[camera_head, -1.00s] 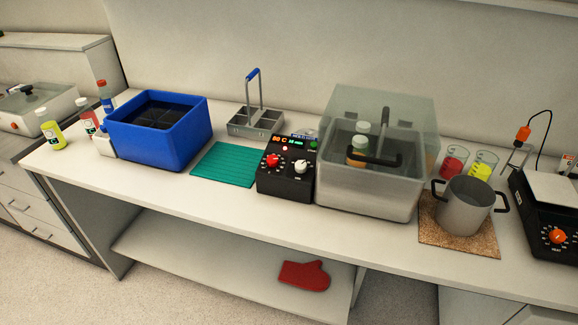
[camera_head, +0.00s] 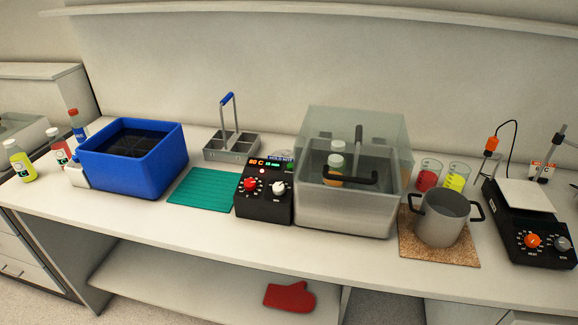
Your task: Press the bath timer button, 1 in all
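The bath control box (camera_head: 264,190) is black and stands on the bench against the left side of the water bath (camera_head: 345,215). Neither of my grippers is in view.
Left of the box lie a green mat (camera_head: 202,190), a grey divided carrier (camera_head: 232,148) and a blue crate (camera_head: 177,160). On the right are a pot (camera_head: 443,222) on a cork mat (camera_head: 412,250), two beakers and a hotplate (camera_head: 530,235). A red mitt (camera_head: 289,297) lies on the lower shelf.

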